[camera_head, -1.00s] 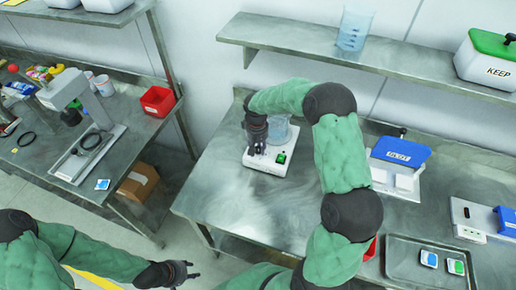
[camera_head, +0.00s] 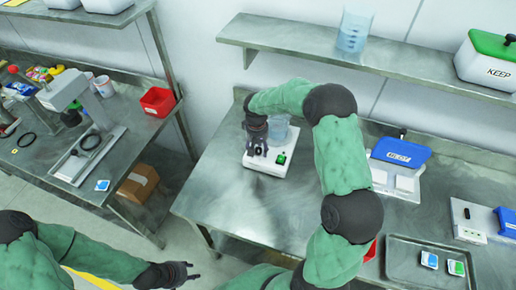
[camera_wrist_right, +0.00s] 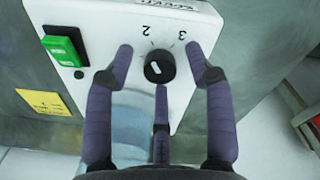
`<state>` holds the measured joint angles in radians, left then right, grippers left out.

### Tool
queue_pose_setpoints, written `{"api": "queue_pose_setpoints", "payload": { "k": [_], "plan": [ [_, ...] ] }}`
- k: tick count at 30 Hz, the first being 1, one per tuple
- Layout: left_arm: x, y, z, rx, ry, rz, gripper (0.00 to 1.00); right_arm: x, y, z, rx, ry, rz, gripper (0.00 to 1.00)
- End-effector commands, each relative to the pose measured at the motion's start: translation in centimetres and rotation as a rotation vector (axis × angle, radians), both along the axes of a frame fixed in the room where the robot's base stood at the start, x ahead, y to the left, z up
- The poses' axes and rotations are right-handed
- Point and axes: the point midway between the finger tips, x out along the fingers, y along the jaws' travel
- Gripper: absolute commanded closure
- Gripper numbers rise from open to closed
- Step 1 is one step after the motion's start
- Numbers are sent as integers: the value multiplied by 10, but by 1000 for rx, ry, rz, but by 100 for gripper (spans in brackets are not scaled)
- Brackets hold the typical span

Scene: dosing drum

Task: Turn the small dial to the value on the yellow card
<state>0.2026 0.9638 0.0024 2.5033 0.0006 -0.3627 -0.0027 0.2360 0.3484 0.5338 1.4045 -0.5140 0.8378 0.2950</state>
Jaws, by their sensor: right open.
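The small dial (camera_wrist_right: 159,68) is a black knob with a short white mark, on the face of a white device (camera_head: 262,164). Printed numbers 2 and 3 show upside down beside it in the right wrist view. My right gripper (camera_wrist_right: 158,54) is open, its purple fingers on both sides of the dial with gaps, a third finger below it. In the head view the right gripper (camera_head: 257,150) covers the dial. The yellow card (camera_wrist_right: 43,103) lies beside the device; its writing is too small to read. My left gripper (camera_head: 191,273) is open and empty, low over the floor.
To the right are a blue-and-white instrument (camera_head: 400,152) and a tray (camera_head: 405,272). The bench front left of the device is clear.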

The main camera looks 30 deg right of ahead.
Motion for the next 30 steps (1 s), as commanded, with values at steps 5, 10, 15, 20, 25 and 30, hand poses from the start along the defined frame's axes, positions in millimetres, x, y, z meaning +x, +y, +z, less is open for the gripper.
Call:
{"api": "queue_pose_setpoints", "payload": {
  "k": [5, 10, 15, 20, 25, 30],
  "plan": [
    [0, 0, 0, 0, 0, 0, 60, 1, 0, 21, -2, -5, -1, 45],
    [0, 0, 0, 0, 0, 0, 60, 2, 2, 54, -1, -5, 0, 45],
    [0, 0, 0, 0, 0, 0, 60, 2, 3, 86, 0, -3, 0, 45],
    [0, 0, 0, 0, 0, 0, 60, 1, 4, 107, 0, -1, 0, 45],
    [0, 0, 0, 0, 0, 0, 60, 1, 4, 117, 0, 0, 1, 45],
    [0, 0, 0, 0, 0, 0, 60, 1, 4, 118, 0, 1, 1, 45]
  ]
}}
